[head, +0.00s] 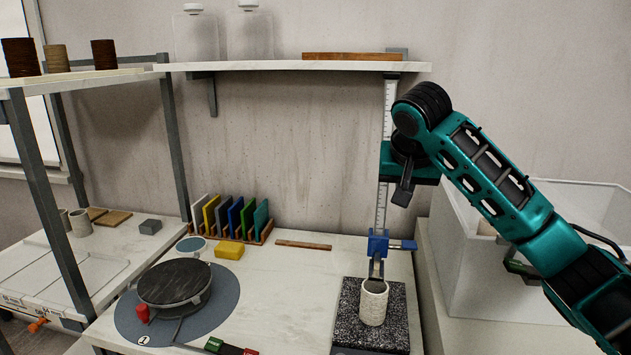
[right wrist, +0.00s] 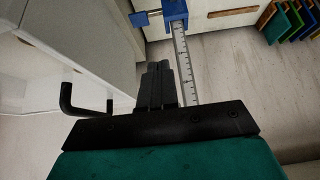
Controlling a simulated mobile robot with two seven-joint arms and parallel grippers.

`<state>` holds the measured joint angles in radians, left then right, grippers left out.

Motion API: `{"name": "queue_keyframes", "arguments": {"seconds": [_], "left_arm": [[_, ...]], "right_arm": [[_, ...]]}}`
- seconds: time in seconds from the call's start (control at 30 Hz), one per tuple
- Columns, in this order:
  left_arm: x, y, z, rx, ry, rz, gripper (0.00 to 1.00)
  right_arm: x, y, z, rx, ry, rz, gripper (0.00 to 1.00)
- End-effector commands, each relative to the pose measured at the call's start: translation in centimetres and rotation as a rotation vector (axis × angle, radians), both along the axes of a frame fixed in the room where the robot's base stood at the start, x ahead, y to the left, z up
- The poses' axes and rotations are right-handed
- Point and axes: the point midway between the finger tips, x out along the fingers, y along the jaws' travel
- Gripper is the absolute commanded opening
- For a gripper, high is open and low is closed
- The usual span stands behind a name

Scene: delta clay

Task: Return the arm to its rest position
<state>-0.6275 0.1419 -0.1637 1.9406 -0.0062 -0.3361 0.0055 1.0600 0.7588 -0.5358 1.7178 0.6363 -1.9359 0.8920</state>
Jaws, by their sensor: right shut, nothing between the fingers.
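My right arm comes in from the right in the head view. Its gripper (head: 403,190) is raised above the worktable, in front of the upright ruler (head: 381,205), and hangs downward. In the right wrist view the fingers of my right gripper (right wrist: 157,75) are together with nothing between them, and the ruler (right wrist: 184,65) shows just beside them. Whether the fingers touch the ruler I cannot tell. My left gripper is in neither view.
A blue clamp (head: 378,245) sits on the ruler above a pale textured cup (head: 374,303) on a speckled slab (head: 347,315). A shelf (head: 270,67) is above. A white bin (head: 470,255) stands at right. A turntable (head: 174,284) is at left. The table's middle is clear.

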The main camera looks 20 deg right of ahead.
Motion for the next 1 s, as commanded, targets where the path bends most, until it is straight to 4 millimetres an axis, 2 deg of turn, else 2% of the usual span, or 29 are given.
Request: {"name": "queue_keyframes", "arguments": {"seconds": [0.17, 0.27, 0.47, 0.6, 0.7, 0.9, 1.0], "left_arm": [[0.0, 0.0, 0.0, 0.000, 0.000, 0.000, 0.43], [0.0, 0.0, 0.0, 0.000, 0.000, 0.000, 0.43], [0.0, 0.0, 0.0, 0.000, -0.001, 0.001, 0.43], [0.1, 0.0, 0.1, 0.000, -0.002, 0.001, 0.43], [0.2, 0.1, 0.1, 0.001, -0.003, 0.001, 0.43], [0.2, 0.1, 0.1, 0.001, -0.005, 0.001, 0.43], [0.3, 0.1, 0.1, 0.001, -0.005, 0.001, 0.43]], "right_arm": [[0.0, 0.6, -1.1, -0.005, 0.011, 0.024, 0.00], [-0.4, 2.3, -3.9, -0.016, 0.039, 0.093, 0.00], [-3.0, 7.5, -12.3, -0.031, 0.109, 0.311, 0.00], [-6.2, 10.8, -17.5, -0.020, 0.142, 0.448, 0.00], [-9.0, 12.7, -20.7, -0.005, 0.160, 0.529, 0.00], [-15.4, 15.3, -25.4, 0.028, 0.187, 0.641, 0.00], [-18.8, 16.1, -27.1, 0.042, 0.201, 0.676, 0.00]]}}
